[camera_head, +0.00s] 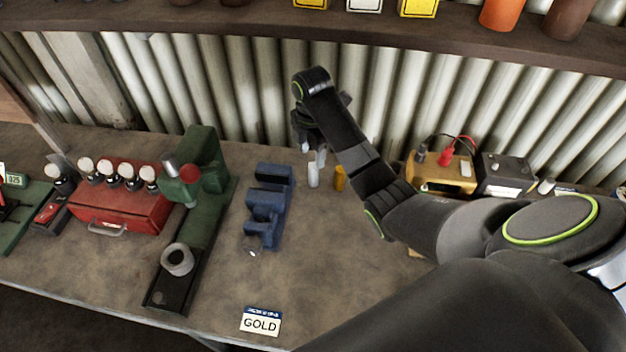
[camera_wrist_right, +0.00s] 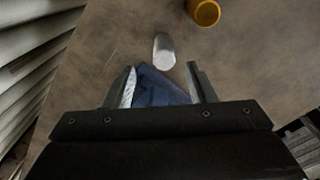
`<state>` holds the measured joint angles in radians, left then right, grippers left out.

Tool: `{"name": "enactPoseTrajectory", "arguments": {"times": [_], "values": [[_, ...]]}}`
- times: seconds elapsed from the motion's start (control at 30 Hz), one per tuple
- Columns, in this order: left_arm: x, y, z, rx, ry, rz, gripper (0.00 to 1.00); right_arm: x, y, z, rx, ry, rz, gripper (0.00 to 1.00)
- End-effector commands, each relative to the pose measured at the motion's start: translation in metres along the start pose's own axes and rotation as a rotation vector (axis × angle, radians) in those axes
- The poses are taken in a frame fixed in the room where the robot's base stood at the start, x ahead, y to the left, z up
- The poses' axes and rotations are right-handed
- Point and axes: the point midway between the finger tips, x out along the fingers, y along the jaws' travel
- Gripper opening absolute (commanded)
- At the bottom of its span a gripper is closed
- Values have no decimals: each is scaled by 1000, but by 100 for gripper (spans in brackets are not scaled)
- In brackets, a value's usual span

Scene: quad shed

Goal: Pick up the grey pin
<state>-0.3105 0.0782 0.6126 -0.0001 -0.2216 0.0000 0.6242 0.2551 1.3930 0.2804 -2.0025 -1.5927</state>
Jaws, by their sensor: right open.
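The grey pin (camera_head: 313,176) stands on the bench top, just right of the blue vise. It also shows in the right wrist view (camera_wrist_right: 164,50), ahead of the fingertips and roughly centred between them. My right gripper (camera_head: 314,152) is above and behind the pin in the head view. In the wrist view its two fingers (camera_wrist_right: 162,82) are apart with nothing held between them. Whether a finger touches the pin in the head view I cannot tell; in the wrist view they look apart. My left gripper is not in view.
A yellow pin (camera_head: 339,178) stands close right of the grey one. The blue vise (camera_head: 266,206) is to the left, and part of something blue (camera_wrist_right: 158,90) shows between the fingers. A green press (camera_head: 202,215) and red box (camera_head: 120,208) stand further left. A GOLD card (camera_head: 261,322) lies at the front.

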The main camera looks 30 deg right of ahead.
Motion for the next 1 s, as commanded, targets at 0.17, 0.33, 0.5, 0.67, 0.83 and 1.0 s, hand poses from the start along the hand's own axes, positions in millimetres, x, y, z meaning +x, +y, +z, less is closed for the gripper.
{"name": "enactPoseTrajectory", "arguments": {"times": [0.17, 0.33, 0.5, 0.67, 0.83, 1.0], "values": [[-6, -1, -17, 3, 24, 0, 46, 21, 0, -1, -1, 2, -2, 50], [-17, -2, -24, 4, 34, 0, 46, 36, -4, 0, 1, 2, -5, 50], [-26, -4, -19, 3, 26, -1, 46, 61, -6, 0, 0, 1, -4, 50], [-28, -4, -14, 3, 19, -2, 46, 74, -6, 0, -1, 0, -1, 50], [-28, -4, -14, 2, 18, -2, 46, 76, -6, 0, -1, 0, 1, 50], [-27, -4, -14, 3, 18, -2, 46, 76, -6, 0, -1, 0, 0, 38]]}}
